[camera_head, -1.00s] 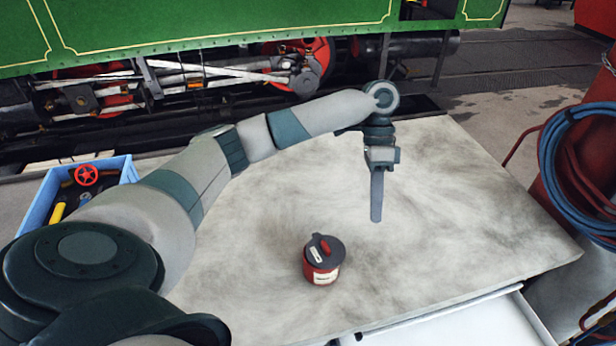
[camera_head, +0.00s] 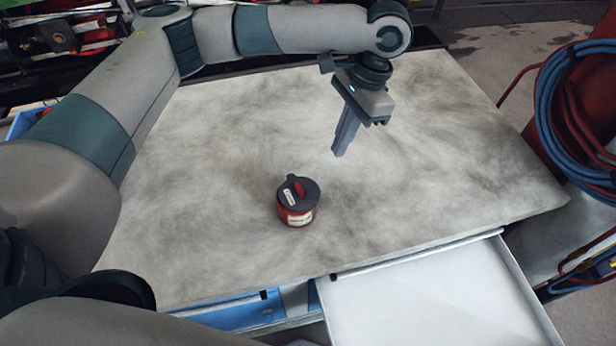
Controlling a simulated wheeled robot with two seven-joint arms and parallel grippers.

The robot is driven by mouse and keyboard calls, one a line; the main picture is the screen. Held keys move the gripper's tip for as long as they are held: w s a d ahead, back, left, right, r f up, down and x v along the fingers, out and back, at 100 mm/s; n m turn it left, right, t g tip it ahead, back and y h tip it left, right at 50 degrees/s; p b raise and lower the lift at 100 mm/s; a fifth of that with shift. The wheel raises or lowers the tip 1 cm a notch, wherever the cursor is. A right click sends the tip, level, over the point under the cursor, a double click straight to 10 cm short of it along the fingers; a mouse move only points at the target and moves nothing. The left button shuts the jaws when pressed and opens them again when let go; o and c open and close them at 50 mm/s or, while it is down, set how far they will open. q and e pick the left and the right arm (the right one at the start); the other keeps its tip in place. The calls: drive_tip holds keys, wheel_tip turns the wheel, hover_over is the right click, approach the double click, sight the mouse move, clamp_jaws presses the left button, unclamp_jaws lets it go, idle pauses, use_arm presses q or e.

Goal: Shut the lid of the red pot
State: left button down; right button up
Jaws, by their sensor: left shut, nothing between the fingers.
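The red pot (camera_head: 296,216) stands upright on the table, a little below the middle of the head view. It has a pale label on its front. My left gripper (camera_head: 340,150) is shut and empty. It hangs above the table, up and to the right of the pot, apart from it. My right gripper does not show.
The pale, smudged table (camera_head: 440,190) is bare around the pot. A white open drawer (camera_head: 430,300) juts out at the front right. Blue hoses (camera_head: 560,120) on a red stand are at the right. A blue crate (camera_head: 22,122) shows partly at the left.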

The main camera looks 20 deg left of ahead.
use_arm(q)
drive_tip(key=shift+f, duration=0.1)
drive_tip(key=p, duration=0.3)
hover_over(307, 192)
drive_tip(key=w+d, duration=0.3)
drive_tip(key=d, duration=0.1)
wheel_tip(307, 192, down, 9)
drive_tip(key=shift+s+a+f+p, duration=0.1)
drive_tip(key=shift+s+a+p, duration=0.3)
drive_tip(key=shift+a+p, duration=0.2)
drive_tip(key=shift+s+a+p, duration=0.35)
drive_tip(key=shift+a+p, duration=0.2)
drive_tip(key=shift+s+a, duration=0.4)
drive_tip(key=shift+f, duration=0.15)
